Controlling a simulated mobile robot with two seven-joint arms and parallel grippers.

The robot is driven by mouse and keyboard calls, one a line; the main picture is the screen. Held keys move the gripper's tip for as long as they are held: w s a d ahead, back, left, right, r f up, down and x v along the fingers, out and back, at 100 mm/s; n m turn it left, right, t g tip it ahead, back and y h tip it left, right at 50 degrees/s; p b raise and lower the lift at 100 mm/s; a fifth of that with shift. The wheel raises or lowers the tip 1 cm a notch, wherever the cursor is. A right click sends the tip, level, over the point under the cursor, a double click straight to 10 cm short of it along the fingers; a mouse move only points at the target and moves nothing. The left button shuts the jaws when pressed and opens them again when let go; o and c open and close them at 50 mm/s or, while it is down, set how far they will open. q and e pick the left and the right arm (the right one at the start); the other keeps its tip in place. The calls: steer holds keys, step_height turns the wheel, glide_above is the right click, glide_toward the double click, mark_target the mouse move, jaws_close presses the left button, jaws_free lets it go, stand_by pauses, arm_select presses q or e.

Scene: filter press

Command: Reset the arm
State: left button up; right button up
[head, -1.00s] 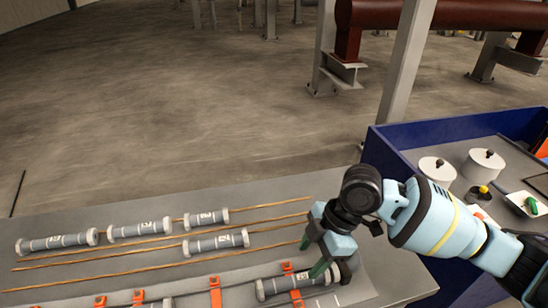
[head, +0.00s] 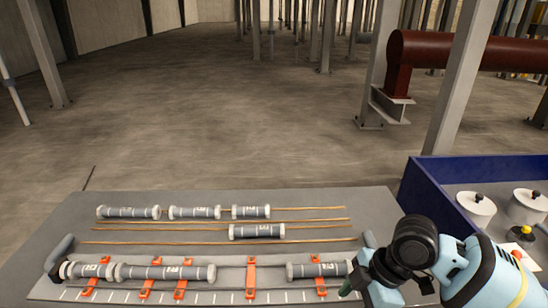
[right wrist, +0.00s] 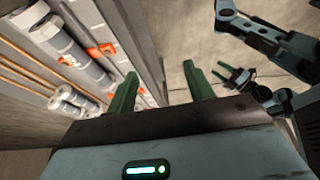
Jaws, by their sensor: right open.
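My right gripper (head: 352,288) is at the right end of the front row in the head view, beside a grey cylinder (head: 305,271). Its two green fingers stand apart with nothing between them (right wrist: 162,78) in the right wrist view. Another gripper (right wrist: 234,78), which looks like my left one, shows small at the right of that view. Its fingers are too small to read surely, and it is not in the head view. Two more grey cylinders, one near the left end (head: 88,270) and one beside it (head: 150,273), lie in the same row.
The grey table (head: 375,207) also carries thin copper-coloured rods (head: 200,242) and several numbered grey cylinders (head: 195,212) behind the row. Orange clips (head: 251,277) stand along the row. A blue-walled bench (head: 432,195) with white lidded pots (head: 476,208) is at the right.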

steer(key=s+a+f+m+t+y, duration=0.2)
steer(key=a+f+m+t, duration=0.15)
steer(key=f, duration=0.35)
steer(key=s+a+f+m+t+y, duration=0.1)
steer(key=s+a+f+m+t, duration=0.15)
steer(key=f+m, duration=0.3)
steer(key=s+d+f+m+t+h, duration=0.1)
steer(key=s+d+f+m+h, duration=0.1)
steer(key=s, duration=0.4)
steer(key=s+d+f+m+t+h, duration=0.1)
steer(key=s+d+f+m+h, duration=0.1)
steer(key=s+d+f, duration=0.3)
steer(key=s+d+f+m+t+h, duration=0.1)
steer(key=s+d+f+m, duration=0.2)
steer(key=s, duration=0.4)
steer(key=shift+d+f+h+p, duration=0.4)
steer(key=shift+f+p, duration=0.05)
steer(key=shift+a, duration=0.1)
